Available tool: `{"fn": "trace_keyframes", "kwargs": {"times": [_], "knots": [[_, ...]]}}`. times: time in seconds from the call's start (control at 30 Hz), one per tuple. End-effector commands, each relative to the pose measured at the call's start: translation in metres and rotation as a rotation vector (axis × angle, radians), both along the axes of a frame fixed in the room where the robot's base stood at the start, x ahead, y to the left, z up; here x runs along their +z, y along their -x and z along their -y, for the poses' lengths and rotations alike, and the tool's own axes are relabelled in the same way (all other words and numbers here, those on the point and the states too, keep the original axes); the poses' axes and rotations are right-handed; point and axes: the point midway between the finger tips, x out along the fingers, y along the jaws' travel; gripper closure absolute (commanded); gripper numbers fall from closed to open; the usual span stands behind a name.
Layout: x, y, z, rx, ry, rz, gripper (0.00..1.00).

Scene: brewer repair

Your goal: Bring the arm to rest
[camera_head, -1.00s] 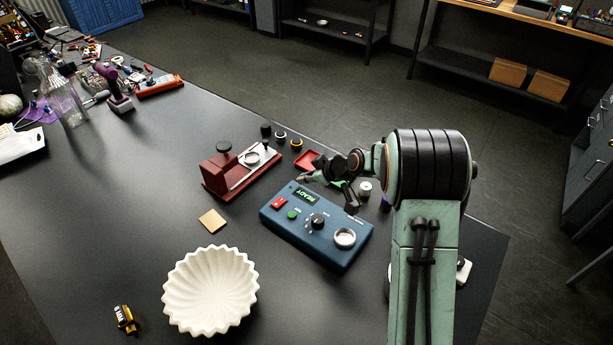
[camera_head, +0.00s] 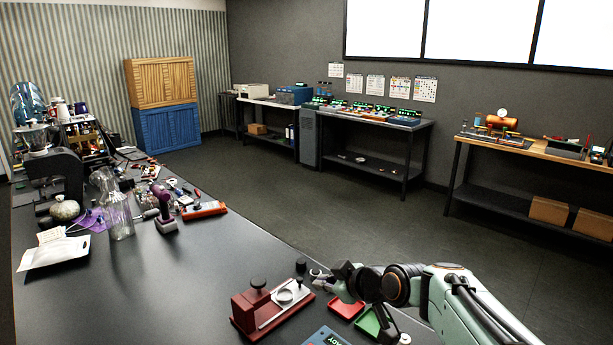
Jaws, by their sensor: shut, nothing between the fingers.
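My arm reaches in from the lower right, pale green with black joints. My gripper (camera_head: 325,281) is at its end, over the far edge of the dark table (camera_head: 205,285). It is shut and holds nothing. In the picture it lies just right of a dark red fixture (camera_head: 249,314) with a black knob and a metal slide. How high it is above the table is hard to tell. A blue tester box (camera_head: 325,338) shows only its top at the bottom edge.
A red tray (camera_head: 345,308) and a green tray (camera_head: 367,323) lie beneath my wrist.

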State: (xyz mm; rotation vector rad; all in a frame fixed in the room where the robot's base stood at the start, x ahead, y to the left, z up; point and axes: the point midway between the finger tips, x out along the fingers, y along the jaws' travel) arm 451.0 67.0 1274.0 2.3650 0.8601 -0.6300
Motion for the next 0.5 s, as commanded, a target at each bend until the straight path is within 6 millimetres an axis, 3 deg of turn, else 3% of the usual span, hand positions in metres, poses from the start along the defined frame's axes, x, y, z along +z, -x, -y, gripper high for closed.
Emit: {"fn": "trace_keyframes", "kwargs": {"times": [0.07, 0.17, 0.3, 0.4, 0.5], "knots": [[0.020, 0.046, -0.006, -0.024, 0.021, -0.037, 1.00], [0.016, 0.112, -0.002, -0.103, 0.039, -0.167, 1.00], [-0.025, 0.213, 0.018, -0.313, 0.056, -0.463, 1.00], [-0.058, 0.267, 0.035, -0.482, 0.069, -0.688, 1.00], [-0.080, 0.304, 0.046, -0.627, 0.086, -0.884, 1.00]]}}
